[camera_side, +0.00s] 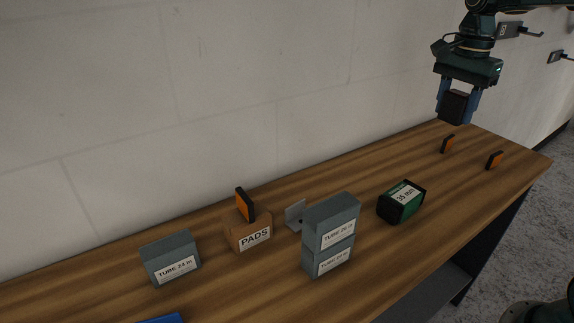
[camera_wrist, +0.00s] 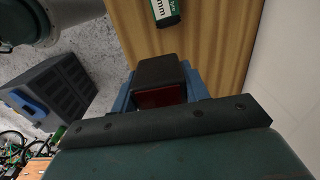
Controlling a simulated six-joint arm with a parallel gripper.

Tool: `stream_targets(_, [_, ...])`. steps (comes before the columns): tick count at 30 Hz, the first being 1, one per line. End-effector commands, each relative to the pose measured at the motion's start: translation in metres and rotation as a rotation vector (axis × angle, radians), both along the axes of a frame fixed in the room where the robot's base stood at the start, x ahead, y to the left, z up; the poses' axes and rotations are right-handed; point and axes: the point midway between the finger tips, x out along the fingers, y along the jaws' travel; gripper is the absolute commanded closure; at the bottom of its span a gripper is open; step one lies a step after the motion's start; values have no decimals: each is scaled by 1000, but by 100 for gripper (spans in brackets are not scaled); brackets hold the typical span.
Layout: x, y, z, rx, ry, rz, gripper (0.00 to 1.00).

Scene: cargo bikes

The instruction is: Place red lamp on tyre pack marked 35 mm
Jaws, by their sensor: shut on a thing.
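My gripper (camera_side: 458,106) is raised above the far right end of the bench. It is shut on a dark block with a red face, the red lamp (camera_wrist: 161,95), which sits between the blue fingers in the wrist view. In the side view the lamp (camera_side: 456,106) shows only its dark side. The tyre pack marked 35 mm (camera_side: 401,202) is a black and green box on the bench, left of and below my gripper. Its top is bare. Part of it also shows at the top of the wrist view (camera_wrist: 166,12).
Two orange lamps (camera_side: 447,144) (camera_side: 494,160) stand on the bench near my gripper. Two stacked grey tube boxes (camera_side: 331,227), a metal bracket (camera_side: 296,214), a pads box (camera_side: 249,234) with an orange lamp (camera_side: 244,205) on top, and another tube box (camera_side: 171,257) stand left of the tyre pack.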

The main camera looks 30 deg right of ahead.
Motion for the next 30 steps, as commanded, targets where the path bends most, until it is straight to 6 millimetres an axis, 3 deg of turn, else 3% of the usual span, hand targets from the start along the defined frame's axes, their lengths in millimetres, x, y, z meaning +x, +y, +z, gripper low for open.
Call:
stream_targets(6, [15, 44, 18, -1, -2, -11, 78])
stream_targets(12, [20, 67, 26, 0, -1, -25, 78])
stream_targets(23, [21, 71, 24, 0, 1, -29, 78])
stream_targets(30, [20, 71, -5, 1, 5, -29, 78])
